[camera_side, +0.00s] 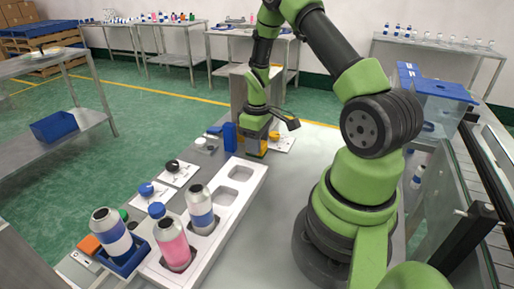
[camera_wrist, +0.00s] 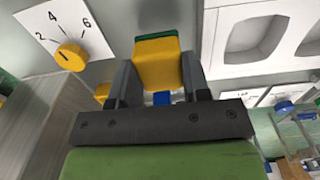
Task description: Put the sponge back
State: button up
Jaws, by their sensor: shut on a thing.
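The sponge (camera_wrist: 157,62) is a yellow block with a green layer along its far edge in the wrist view. My gripper (camera_wrist: 158,76) is shut on it, with one dark finger on each side. In the side view my gripper (camera_side: 254,150) is low over the bench, behind the far end of the white tray. The sponge is mostly hidden there by the gripper. A small blue patch (camera_wrist: 162,98) shows below the sponge between the fingers; I cannot tell what it belongs to. I cannot tell whether the sponge touches the bench.
The white tray (camera_side: 256,182) holds a pink bottle (camera_side: 173,243) and a grey-blue bottle (camera_side: 200,210); its far pockets are empty. A blue block (camera_side: 230,136) stands left of my gripper. A dial card with a yellow knob (camera_wrist: 70,57) lies close by.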

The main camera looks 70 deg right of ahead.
jog(key=shift+f, duration=1.05)
jog(key=shift+f, duration=0.1)
jog(key=o, duration=0.6)
jog(key=shift+c, duration=0.2)
notch_tip(320, 180, up, 12)
jog(key=a+r+m+t, duration=0.2)
jog(key=a+r+t, duration=0.1)
jog(key=a+r, duration=0.85)
jog(key=s+a+r+m+t+y, duration=0.2)
jog(key=s+a+r+t, duration=0.2)
jog(key=s+a, duration=0.5)
notch_tip(320, 180, up, 2)
jog(key=shift+s+a, duration=0.4)
jog(key=shift+s, duration=0.5)
